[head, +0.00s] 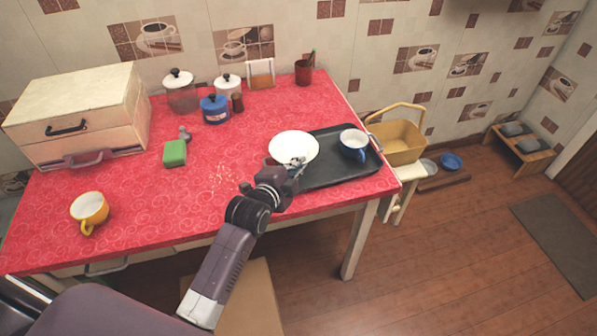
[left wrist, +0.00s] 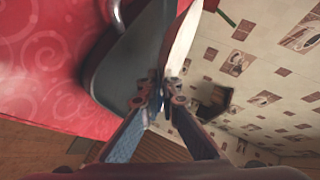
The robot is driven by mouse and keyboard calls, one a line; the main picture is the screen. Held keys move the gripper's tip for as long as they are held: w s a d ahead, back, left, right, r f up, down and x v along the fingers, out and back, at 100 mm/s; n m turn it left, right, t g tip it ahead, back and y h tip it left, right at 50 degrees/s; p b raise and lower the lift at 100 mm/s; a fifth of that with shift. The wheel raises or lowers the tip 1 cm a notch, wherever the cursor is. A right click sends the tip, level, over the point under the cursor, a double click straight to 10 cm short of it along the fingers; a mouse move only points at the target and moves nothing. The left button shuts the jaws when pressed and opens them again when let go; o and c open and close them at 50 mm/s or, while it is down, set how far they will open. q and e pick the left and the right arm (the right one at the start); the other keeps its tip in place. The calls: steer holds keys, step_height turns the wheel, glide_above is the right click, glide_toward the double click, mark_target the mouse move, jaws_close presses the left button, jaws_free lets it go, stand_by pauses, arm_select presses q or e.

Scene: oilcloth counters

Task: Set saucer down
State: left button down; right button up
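The white saucer (head: 293,146) shows over the left end of the black tray (head: 335,180) on the red table. My left gripper (head: 297,165) is at its near edge. In the left wrist view the saucer (left wrist: 184,42) is seen nearly edge-on, and the fingers (left wrist: 160,95) are closed on its rim. The tray (left wrist: 125,65) lies beyond it there. The gap between saucer and tray cannot be judged clearly. A blue cup (head: 353,146) with a white inside stands on the tray's right part. My right gripper is not in view.
A yellow cup (head: 89,208) stands at the table's left front. A green sponge (head: 174,153), several jars (head: 215,108) and a drawer box (head: 80,110) are further back. Crumbs (head: 220,180) lie left of my gripper. A basket (head: 398,143) stands beyond the table's right edge.

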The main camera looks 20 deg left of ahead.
mark_target(299, 181)
arm_select(q)
step_height(299, 181, down, 3)
steer(key=shift+r, duration=0.1)
steer(key=shift+f, duration=0.3)
steer(key=c, duration=2.2)
jaws_free()
steer(key=shift+o, duration=0.2)
steer(key=shift+f, duration=0.1)
steer(key=shift+r, duration=0.4)
steer(key=v, duration=1.2)
steer(key=shift+r, duration=0.1)
